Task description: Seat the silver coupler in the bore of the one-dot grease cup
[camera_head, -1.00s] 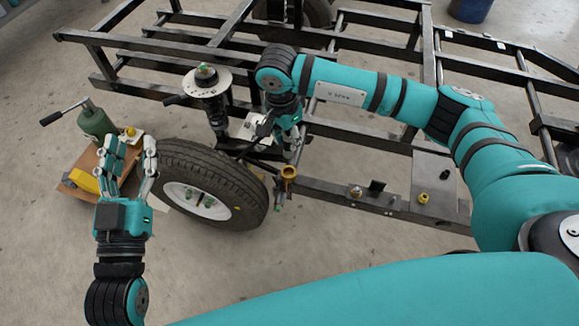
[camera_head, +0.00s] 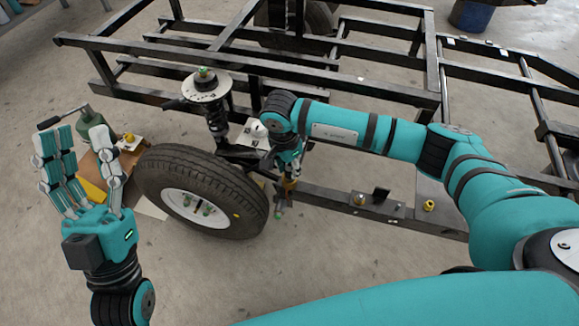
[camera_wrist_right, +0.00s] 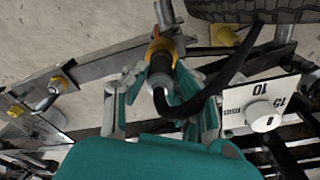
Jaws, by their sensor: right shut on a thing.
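The silver coupler (camera_wrist_right: 159,66), with a black hose bending off it, is between the fingers of my right gripper (camera_wrist_right: 161,82). The gripper is shut on it. A brass-yellow grease cup (camera_wrist_right: 160,46) is directly at the coupler's far end. The two overlap in the right wrist view, and I cannot tell how deep the coupler sits in the bore. In the head view my right gripper (camera_head: 289,158) is just above the cup (camera_head: 289,184), partly covering it. No dot marks are readable. My left gripper (camera_head: 92,160) is open and empty at left.
A tyre (camera_head: 210,165) stands left of the cup, with a strut (camera_head: 210,100) behind it. A white plate with numbers and a knob (camera_wrist_right: 264,115) is close to my right fingers. Black frame rails (camera_head: 330,198) run alongside. A yellow fitting (camera_head: 429,205) is on a rail.

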